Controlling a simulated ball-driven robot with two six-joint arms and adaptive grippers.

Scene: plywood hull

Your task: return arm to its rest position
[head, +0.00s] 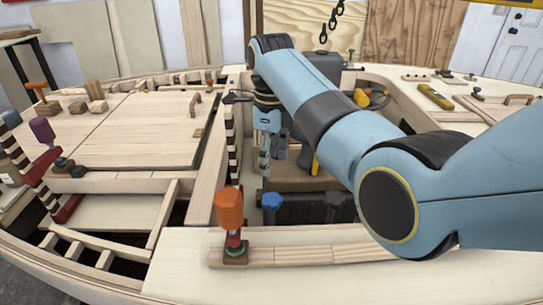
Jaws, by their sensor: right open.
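My right arm (340,115) comes in from the right edge and reaches across the middle of the head view. Its light blue and dark grey links cover part of the hull opening behind. My right gripper (271,158) hangs down at the far end of the arm, over the recessed opening in the plywood hull (340,237). Its jaws are open, and I see nothing held between them. The fingertips are small and partly lost against the dark items behind. My left gripper does not show.
An orange-handled clamp (230,208) stands on the near ledge, close to the gripper. A dark case (300,208) with a blue knob (271,200) lies in the opening. A striped bar (230,140) runs along its left side. Wooden blocks (95,90) lie on the left deck.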

